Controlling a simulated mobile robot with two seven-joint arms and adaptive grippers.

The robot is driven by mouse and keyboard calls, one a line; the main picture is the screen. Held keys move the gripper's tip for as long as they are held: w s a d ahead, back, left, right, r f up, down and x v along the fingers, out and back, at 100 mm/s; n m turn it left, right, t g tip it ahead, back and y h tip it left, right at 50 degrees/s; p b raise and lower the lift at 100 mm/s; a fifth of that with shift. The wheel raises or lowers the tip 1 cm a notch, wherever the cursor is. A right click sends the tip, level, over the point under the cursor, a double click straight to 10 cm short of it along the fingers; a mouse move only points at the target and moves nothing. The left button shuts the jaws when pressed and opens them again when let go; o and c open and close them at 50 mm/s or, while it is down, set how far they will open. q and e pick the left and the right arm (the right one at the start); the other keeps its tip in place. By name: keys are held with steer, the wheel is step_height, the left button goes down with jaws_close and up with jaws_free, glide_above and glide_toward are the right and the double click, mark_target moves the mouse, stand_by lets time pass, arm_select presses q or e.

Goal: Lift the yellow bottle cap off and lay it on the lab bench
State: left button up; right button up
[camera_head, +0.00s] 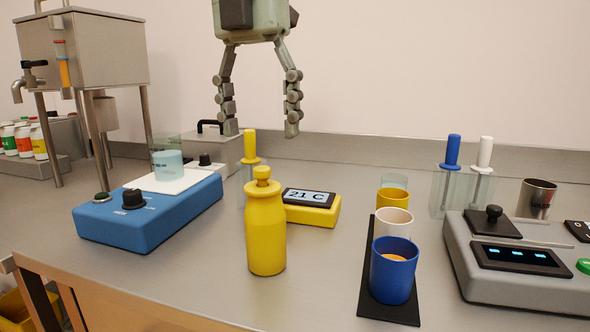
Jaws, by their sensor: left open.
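The yellow bottle (266,235) stands upright on the grey lab bench (180,290), near the middle of the picture. Its yellow cap (262,174) sits on top of the neck. My left gripper (260,128) hangs from the top edge, pointing down, with its two fingers spread wide and nothing between them. In the picture its fingertips are above the cap, apart from it; how far off in depth I cannot tell. My right gripper is not in view.
A yellow-handled tool in a glass (249,146) and a yellow thermometer display (312,214) stand close behind the bottle. A blue stirrer plate (150,222) is left, a blue cup (392,276) on a black mat right. Bare bench lies in front and left of the bottle.

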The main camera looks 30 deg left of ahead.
mark_target(262, 167)
arm_select(q)
steer(key=shift+d+f+y, duration=0.15)
steer(key=shift+y, duration=0.15)
steer(key=shift+f, duration=0.35)
steer(key=f, duration=0.3)
steer(key=s+f, duration=0.1)
steer(key=f, duration=0.1)
steer(key=shift+d+f, duration=0.25)
steer(key=shift+f, duration=0.5)
steer(key=c, duration=1)
step_height(262, 167, up, 10)
steer(key=shift+w+f+p, duration=0.1)
steer(key=shift+p, duration=0.2)
steer(key=shift+c, duration=0.2)
steer(key=shift+r, duration=0.45)
steer(key=shift+r+p, duration=0.7)
steer(key=shift+r, duration=0.75)
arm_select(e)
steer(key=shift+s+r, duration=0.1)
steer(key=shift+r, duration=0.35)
